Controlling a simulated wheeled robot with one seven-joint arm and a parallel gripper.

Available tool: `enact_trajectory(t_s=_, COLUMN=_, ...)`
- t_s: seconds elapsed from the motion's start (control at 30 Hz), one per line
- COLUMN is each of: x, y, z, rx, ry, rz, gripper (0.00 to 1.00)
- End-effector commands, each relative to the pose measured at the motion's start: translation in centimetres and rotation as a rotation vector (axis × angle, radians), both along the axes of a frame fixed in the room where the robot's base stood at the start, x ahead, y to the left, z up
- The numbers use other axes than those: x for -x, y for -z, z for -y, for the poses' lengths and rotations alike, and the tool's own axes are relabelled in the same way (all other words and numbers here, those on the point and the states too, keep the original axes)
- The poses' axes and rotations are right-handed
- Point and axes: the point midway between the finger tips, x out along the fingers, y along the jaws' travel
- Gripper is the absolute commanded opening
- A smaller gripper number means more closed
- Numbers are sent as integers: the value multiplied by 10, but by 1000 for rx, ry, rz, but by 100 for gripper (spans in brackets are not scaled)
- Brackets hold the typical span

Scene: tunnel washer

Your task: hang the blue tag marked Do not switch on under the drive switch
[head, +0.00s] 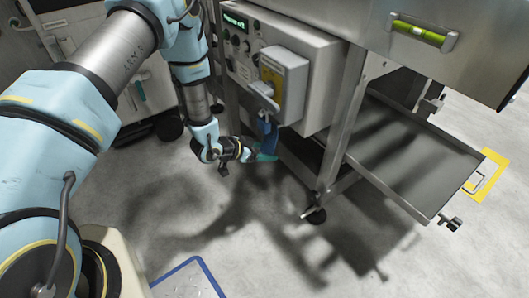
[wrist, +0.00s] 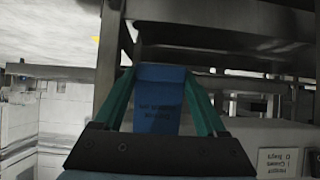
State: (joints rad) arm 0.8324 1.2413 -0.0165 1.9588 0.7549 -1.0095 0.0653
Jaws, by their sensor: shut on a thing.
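The blue tag (head: 268,133) is in my gripper (head: 266,152), just below the drive switch (head: 284,72), a grey box with a yellow plate and a grey handle on the control cabinet's front. In the wrist view the tag (wrist: 158,100) stands between the two teal fingers of my gripper (wrist: 160,76), with small dark print that is too blurred to read. My gripper is shut on the tag. Any hook or hole under the switch is hidden, and I cannot tell whether the tag touches the cabinet.
A steel leg (head: 342,130) and a low tray (head: 415,160) stand to the right. Grey floor (head: 190,225) is open in front. A white label (wrist: 284,161) shows in the wrist view.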

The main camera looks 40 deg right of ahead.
Motion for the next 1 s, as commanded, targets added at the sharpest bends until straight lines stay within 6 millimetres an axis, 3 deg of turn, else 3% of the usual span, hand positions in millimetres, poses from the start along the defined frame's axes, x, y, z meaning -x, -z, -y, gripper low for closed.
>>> enact_trajectory(t_s=0.2, x=0, y=-15, z=0, rx=0, ry=0, rz=0, gripper=21)
enact_trajectory(t_s=0.67, x=2, y=-9, z=27, rx=0, ry=1, rz=0, gripper=21)
enact_trajectory(t_s=1.0, x=2, y=3, z=36, rx=0, ry=-1, rz=-1, gripper=21)
